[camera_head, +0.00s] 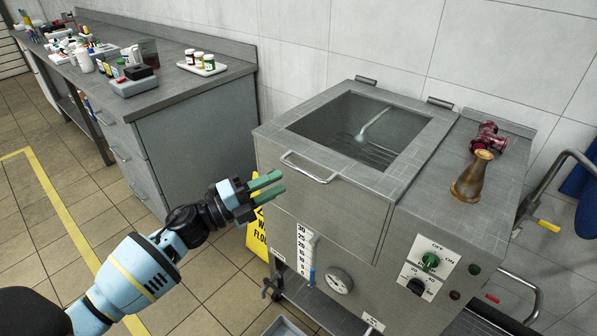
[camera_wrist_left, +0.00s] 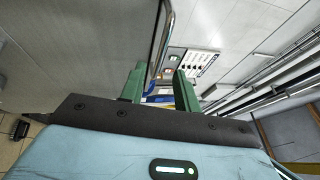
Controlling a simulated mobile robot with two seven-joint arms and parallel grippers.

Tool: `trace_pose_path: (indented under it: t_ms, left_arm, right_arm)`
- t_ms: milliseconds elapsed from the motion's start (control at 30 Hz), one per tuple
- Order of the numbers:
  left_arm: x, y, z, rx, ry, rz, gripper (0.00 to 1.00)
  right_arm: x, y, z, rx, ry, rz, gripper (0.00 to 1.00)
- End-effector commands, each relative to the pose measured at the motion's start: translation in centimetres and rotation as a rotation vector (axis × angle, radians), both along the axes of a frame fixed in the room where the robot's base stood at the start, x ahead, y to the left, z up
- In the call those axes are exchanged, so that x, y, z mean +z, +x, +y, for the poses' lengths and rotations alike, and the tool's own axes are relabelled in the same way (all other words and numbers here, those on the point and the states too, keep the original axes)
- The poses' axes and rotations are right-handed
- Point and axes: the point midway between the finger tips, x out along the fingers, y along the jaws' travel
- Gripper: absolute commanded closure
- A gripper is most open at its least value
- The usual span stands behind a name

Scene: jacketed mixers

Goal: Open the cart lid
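The steel cart (camera_head: 300,215) stands against the tiled wall. Its lid (camera_head: 335,168) is down, with a dark window (camera_head: 345,130) and two hinges at the back. A bent metal handle (camera_head: 308,172) sits at the lid's front left edge. My left gripper (camera_head: 281,183) has green fingers, spread apart and empty, just left of and slightly below the handle in the head view. In the left wrist view, a metal bar (camera_wrist_left: 162,42), apparently the handle, rises beyond the fingers, near the left one. Whether it touches a finger cannot be told. My right gripper is not in view.
A red and brass grinder-like object (camera_head: 480,165) lies on the cart's right top. A yellow floor sign (camera_head: 257,235) stands behind my gripper. A cluttered counter (camera_head: 180,80) is at the left.

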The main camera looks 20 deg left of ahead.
Motion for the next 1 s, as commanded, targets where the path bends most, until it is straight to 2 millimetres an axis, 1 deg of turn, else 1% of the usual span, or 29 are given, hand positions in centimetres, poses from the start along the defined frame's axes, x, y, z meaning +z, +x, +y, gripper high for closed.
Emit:
trace_pose_path:
  t_ms: [200, 400, 500, 633, 900, 933, 1000]
  left_arm:
    - [0.9, 2.0, -1.9, -0.001, -0.004, -0.003, 0.68]
    - [1.3, 4.1, -3.8, 0.001, -0.005, -0.001, 0.68]
    - [1.3, 4.8, -4.5, 0.001, -0.005, 0.000, 0.68]
    - [1.4, 5.3, -4.9, 0.001, -0.004, 0.001, 0.68]
    - [1.4, 5.4, -5.0, 0.001, -0.003, 0.001, 0.68]
    - [1.4, 5.4, -5.0, 0.001, -0.003, 0.001, 0.69]
    - [1.4, 5.4, -5.0, 0.001, -0.003, 0.001, 0.79]
  right_arm:
    - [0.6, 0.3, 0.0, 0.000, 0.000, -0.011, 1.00]
    - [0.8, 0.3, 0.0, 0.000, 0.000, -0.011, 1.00]
    - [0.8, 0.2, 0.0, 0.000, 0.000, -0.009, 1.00]
    - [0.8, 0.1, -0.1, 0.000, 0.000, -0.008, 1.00]
    - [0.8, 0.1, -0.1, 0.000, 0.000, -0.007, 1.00]
    - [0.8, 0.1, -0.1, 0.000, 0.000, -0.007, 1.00]
    - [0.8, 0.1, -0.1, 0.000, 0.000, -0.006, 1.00]
